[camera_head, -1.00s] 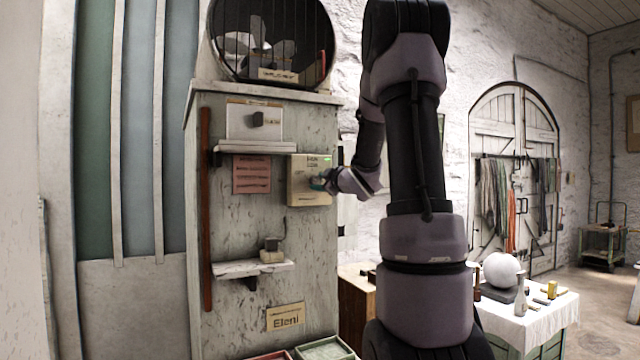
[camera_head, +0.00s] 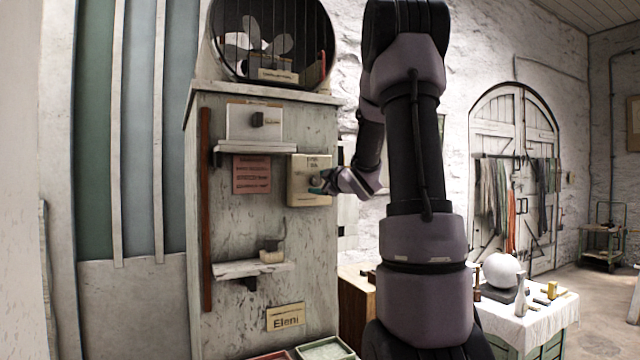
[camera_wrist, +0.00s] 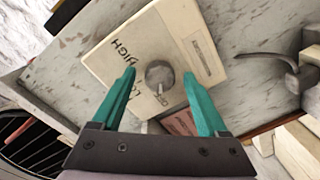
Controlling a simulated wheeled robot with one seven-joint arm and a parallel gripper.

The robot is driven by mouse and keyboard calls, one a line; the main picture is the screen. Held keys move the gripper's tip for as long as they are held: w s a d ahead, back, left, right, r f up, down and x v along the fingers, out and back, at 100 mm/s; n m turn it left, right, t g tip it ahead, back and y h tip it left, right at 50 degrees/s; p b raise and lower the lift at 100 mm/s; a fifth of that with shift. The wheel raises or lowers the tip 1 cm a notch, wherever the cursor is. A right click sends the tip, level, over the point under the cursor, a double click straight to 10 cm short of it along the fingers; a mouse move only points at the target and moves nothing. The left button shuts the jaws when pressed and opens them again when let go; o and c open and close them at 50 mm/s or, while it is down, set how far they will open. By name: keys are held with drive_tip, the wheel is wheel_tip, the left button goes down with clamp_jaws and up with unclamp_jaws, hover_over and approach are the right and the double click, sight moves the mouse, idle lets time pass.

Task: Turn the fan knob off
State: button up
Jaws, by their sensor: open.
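The fan control is a cream box (camera_head: 297,168) on the front of the pale cabinet, below and right of the round caged fan (camera_head: 240,42). My gripper (camera_wrist: 160,76) is open, with one teal finger on each side of the knob. I cannot tell whether the fingers touch it. In the head view, my gripper (camera_head: 320,186) is at the box's right side and hides the knob. No green light shows on the box.
A small shelf (camera_head: 250,268) with a little object juts from the cabinet below. A red notice (camera_head: 251,174) hangs beside the control box. A cloth-covered table (camera_head: 540,312) with a white sphere stands right.

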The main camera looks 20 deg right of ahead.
drive_tip(key=s, duration=1)
drive_tip(key=shift+s+d+r, duration=0.2)
drive_tip(key=shift+s+d, duration=0.1)
drive_tip(key=shift+s, duration=0.1)
drive_tip(key=s+a+f+m+g, duration=0.2)
drive_tip(key=s+a+m, duration=0.3)
drive_tip(key=s, duration=0.3)
drive_tip(key=s+a+f+m+g, duration=0.3)
drive_tip(key=s+a+m+g, duration=0.2)
drive_tip(key=s+a, duration=0.3)
drive_tip(key=s+a+f+m+g+y, duration=0.1)
drive_tip(key=s+a+f+m+g, duration=0.1)
drive_tip(key=s+a+m, duration=0.3)
drive_tip(key=s+a+g, duration=0.1)
drive_tip(key=s, duration=0.2)
drive_tip(key=shift+s+a+f+g, duration=0.15)
drive_tip(key=shift+s+f+g, duration=0.05)
drive_tip(key=shift+s+g, duration=0.15)
